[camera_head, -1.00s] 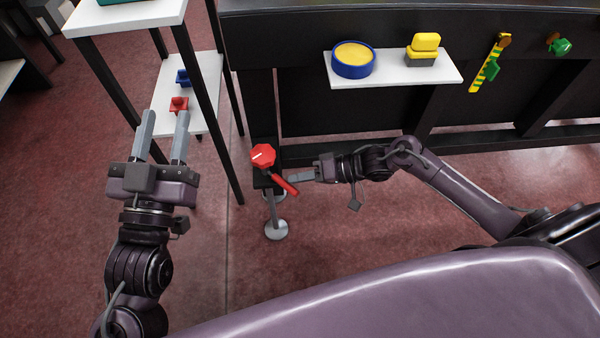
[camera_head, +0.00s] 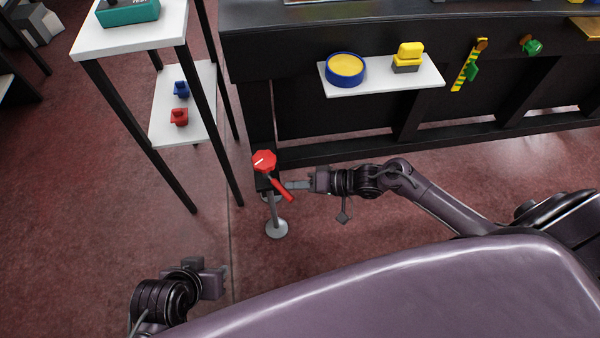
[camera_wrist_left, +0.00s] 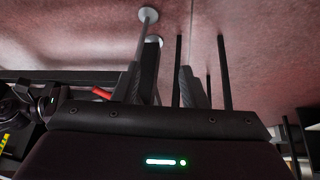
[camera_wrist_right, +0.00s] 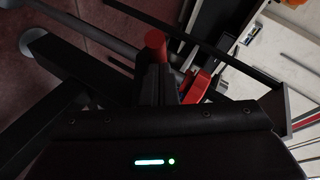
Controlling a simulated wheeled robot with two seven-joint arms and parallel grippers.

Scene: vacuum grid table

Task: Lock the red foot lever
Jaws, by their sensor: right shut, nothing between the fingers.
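The red foot lever (camera_head: 283,190) is a short red bar slanting down to the right from a dark bracket at the table's corner leg. A red octagonal knob (camera_head: 264,161) with a white mark sits above it. My right gripper (camera_head: 289,185) is shut and empty, its tips close beside the lever; contact is unclear. In the right wrist view the lever's round end (camera_wrist_right: 155,41) shows just beyond the shut fingers (camera_wrist_right: 157,78). My left gripper (camera_wrist_left: 163,85) is open and empty, low at the left, away from the lever.
A grey round foot (camera_head: 277,229) stands on the floor below the lever. A white-shelved rack (camera_head: 160,125) with a blue and a red part stands left. A white shelf (camera_head: 430,75) on the black table holds a blue-yellow bowl (camera_head: 345,70) and a yellow block (camera_head: 409,53).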

